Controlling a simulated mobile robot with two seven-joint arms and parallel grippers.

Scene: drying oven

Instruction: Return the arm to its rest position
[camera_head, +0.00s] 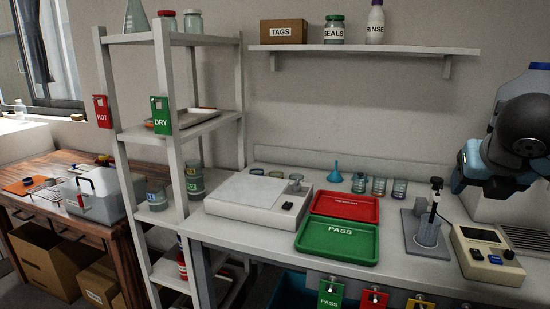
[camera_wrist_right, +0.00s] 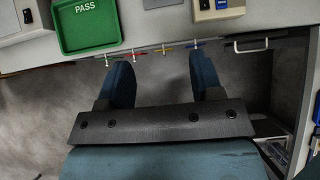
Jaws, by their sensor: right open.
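My right arm (camera_head: 515,140) shows at the right edge of the head view, raised over the right end of the bench, with black and blue links. In the right wrist view my right gripper (camera_wrist_right: 163,75) is open, its two blue fingers wide apart with nothing between them. It hangs over the grey floor in front of the bench edge. The fingertips cannot be made out clearly in the head view. My left gripper is in neither view.
The bench holds a white balance (camera_head: 258,198), a red tray (camera_head: 345,206), a green PASS tray (camera_head: 337,242), a stand (camera_head: 428,232) and a beige meter (camera_head: 487,254). Tags (camera_head: 373,299) hang along its front edge. A shelf rack (camera_head: 170,150) stands left. Floor shows below the gripper.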

